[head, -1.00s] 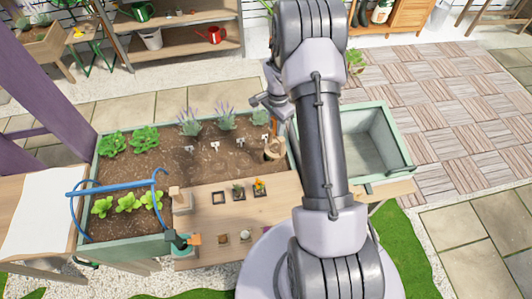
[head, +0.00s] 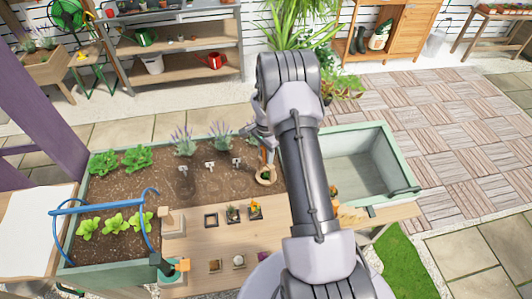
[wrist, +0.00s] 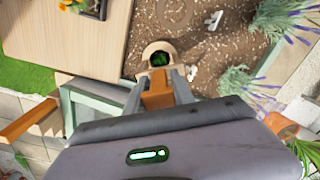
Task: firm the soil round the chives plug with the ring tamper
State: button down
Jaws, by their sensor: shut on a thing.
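My gripper (wrist: 158,88) is shut on the orange-brown handle of the ring tamper (wrist: 153,49). In the wrist view, the tan ring lies ahead of the fingertips, over the soil. Green leaves of the chives plug (wrist: 160,59) show inside the ring's dark opening, so the ring is around them. In the head view, the ring tamper (head: 265,175) is at the right end of the planter bed (head: 200,186), below my gripper (head: 266,146). Whether the ring presses on the soil or hovers just above it, I cannot tell.
Lavender plants (wrist: 283,20) stand close beside the tamper. White labels (head: 210,165) stand in the soil. A wooden board (head: 225,235) with small pots lies in front, and a pale green empty tray (head: 362,165) is at the right.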

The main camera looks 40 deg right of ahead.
jog(key=shift+f, duration=0.1)
jog(key=shift+f+b, duration=0.5)
jog(key=shift+f, duration=0.1)
dwell(0.5)
jog(key=shift+s+f+b, duration=0.1)
jog(key=shift+b, duration=0.2)
dwell(1.4)
notch_tip(320, 180, up, 10)
jog(key=p, duration=0.5)
dwell(0.6)
